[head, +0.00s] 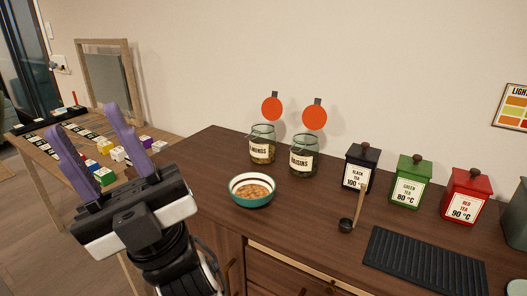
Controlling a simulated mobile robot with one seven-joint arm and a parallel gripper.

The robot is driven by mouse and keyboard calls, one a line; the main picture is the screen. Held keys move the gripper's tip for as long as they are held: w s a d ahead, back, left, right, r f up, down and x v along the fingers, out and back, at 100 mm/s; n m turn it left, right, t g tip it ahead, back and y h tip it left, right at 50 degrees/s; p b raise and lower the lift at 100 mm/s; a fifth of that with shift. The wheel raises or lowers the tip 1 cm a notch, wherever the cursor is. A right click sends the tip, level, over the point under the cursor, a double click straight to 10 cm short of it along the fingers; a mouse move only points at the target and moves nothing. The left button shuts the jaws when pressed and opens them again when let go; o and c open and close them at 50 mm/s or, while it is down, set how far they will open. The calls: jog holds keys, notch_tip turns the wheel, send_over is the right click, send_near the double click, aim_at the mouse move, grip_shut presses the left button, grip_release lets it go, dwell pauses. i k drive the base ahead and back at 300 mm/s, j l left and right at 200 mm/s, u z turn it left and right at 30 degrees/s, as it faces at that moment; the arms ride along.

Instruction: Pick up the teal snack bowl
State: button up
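The teal snack bowl (254,199) stands upright on the brown wooden cabinet top, near its left front edge. It has a white inside with a dark band and holds a tan snack. My gripper (94,128) is at the left of the head view, left of the bowl and apart from it. Its two purple fingers are spread and point up, with nothing visible between them.
Behind the bowl stand a jar of almonds (262,150) and a jar of raisins (304,160). Black (360,170), green (411,184) and red (465,198) tea tins, a small scoop (346,224) and a black ribbed mat (425,265) are to the right. A low table (42,158) with colored blocks is at left.

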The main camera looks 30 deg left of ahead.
aim_at(248, 189)
jog(key=j, duration=0.6)
jog(key=i+j, duration=0.15)
jog(key=j, duration=1.1)
jog(key=i, duration=0.05)
